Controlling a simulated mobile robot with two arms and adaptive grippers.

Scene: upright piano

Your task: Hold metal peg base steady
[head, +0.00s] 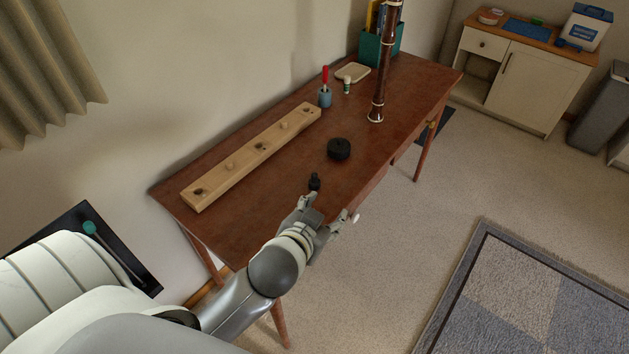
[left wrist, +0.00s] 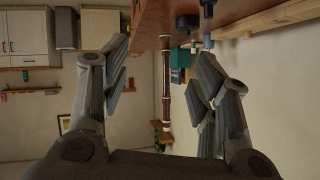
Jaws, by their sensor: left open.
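A round black disc (head: 339,149) lies farther back on the table. My right gripper is in neither view.
A long wooden board with holes (head: 250,158) lies along the wall side. A tall brown woodwind (head: 384,65), a blue cup (head: 325,97), a tray (head: 353,73) and a teal holder (head: 369,50) stand farther off. The table's near left corner is bare.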

